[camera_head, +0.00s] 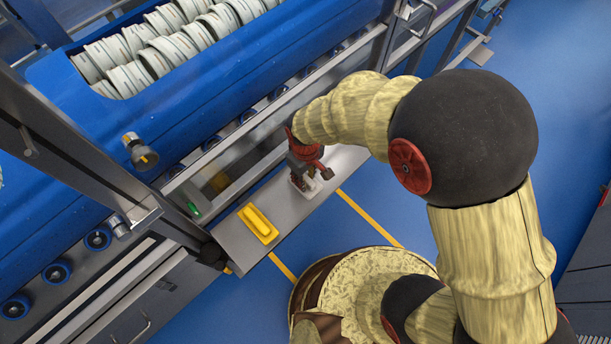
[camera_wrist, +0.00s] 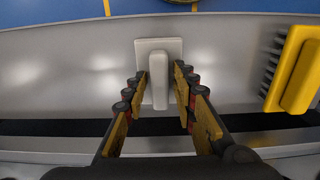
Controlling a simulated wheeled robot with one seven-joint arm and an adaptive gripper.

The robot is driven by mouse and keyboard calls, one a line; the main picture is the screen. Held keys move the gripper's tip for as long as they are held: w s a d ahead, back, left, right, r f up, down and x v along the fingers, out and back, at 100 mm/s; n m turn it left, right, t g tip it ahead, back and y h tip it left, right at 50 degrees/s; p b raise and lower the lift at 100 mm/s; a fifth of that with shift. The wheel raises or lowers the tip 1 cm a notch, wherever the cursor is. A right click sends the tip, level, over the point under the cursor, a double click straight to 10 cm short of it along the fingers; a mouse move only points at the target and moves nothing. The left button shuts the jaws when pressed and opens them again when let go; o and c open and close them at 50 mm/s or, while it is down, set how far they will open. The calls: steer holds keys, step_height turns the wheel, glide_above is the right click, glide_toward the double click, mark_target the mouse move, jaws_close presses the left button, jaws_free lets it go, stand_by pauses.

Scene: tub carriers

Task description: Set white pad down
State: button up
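The white pad (camera_wrist: 158,72) is a flat white plate with a raised bar handle. It appears to lie flat on the grey metal shelf (camera_head: 240,245), close to the outer edge, though its underside is hidden. My gripper (camera_wrist: 160,84) is over it, with one finger on each side of the handle. Narrow gaps show between the fingers and the handle, so the gripper looks open. In the head view the pad (camera_head: 311,190) is partly hidden under my gripper (camera_head: 304,178).
A yellow brush (camera_head: 258,223) with dark bristles lies on the same shelf, left of the pad in the head view. Behind the shelf is a metal rail and a blue carrier machine (camera_head: 215,85). Bare shelf shows between brush and pad. Blue floor with yellow lines lies in front.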

steer(key=shift+o, duration=0.5)
steer(key=shift+r, duration=0.2)
step_height(320, 180, up, 12)
steer(key=p, duration=0.4)
steer(key=shift+p, duration=0.3)
step_height(320, 180, up, 8)
steer(key=m+t, duration=0.1)
steer(key=m, duration=0.1)
glide_above(306, 178)
steer(key=w+d, duration=0.2)
steer(key=d, duration=0.3)
steer(key=s+d+r+m+t, duration=0.2)
steer(key=s+d+r+m, duration=0.2)
steer(key=d+r, duration=0.4)
steer(key=s+d+r+m+t, duration=0.2)
steer(key=s+d+r, duration=0.3)
steer(key=d+r, duration=0.4)
steer(key=shift+s+d+r+m+t, duration=0.3)
steer(key=shift+r+m, duration=0.1)
steer(key=shift+m, duration=0.5)
